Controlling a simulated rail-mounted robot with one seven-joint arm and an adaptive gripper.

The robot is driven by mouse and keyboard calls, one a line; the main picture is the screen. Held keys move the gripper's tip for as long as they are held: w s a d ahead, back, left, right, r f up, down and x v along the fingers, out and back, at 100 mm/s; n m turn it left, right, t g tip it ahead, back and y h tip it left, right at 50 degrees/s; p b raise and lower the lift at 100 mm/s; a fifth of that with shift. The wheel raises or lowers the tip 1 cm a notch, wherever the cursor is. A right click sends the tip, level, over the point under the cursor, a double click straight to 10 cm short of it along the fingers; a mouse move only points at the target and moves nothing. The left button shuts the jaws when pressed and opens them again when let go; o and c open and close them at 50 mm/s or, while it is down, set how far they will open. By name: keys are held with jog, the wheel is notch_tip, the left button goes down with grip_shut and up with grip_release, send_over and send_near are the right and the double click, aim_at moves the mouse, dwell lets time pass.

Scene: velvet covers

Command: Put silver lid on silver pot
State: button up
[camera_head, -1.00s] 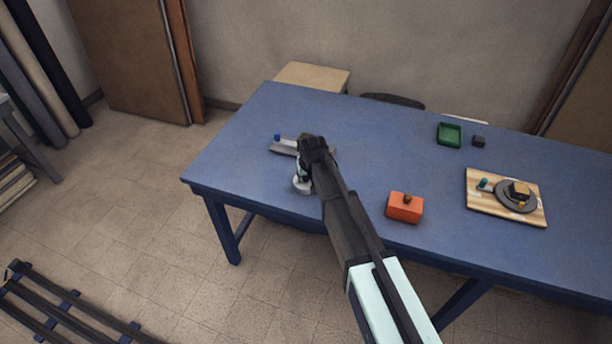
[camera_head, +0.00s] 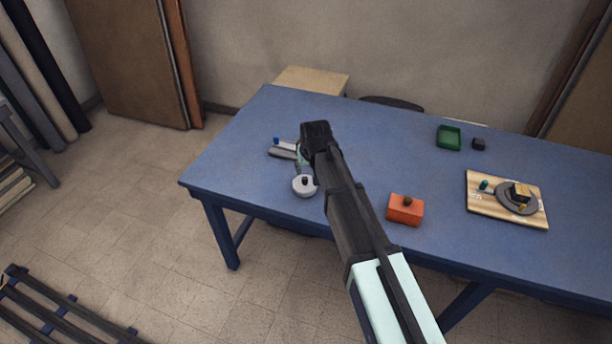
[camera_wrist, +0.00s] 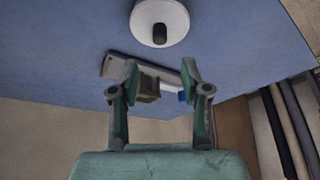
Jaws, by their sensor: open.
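A round, pale silver piece with a dark knob (camera_head: 304,187) is near the table's front left edge. It also shows at the top of the wrist view (camera_wrist: 160,12), where I look down on its lid-like disc. I cannot tell how much of a pot is under it. My gripper (camera_wrist: 160,74) is open, with nothing held between its fingers. In the head view, my arm hides most of the gripper, which is above the table, just behind the silver piece.
A grey flat piece (camera_head: 281,153) with a blue item (camera_head: 276,141) lies behind the silver piece. An orange box (camera_head: 405,210), a green tray (camera_head: 449,138), a small dark block (camera_head: 478,144) and a loaded wooden board (camera_head: 480,208) are to the right.

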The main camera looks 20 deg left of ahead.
jog(key=shift+b+v, duration=0.3)
jog(key=shift+v, duration=1.65)
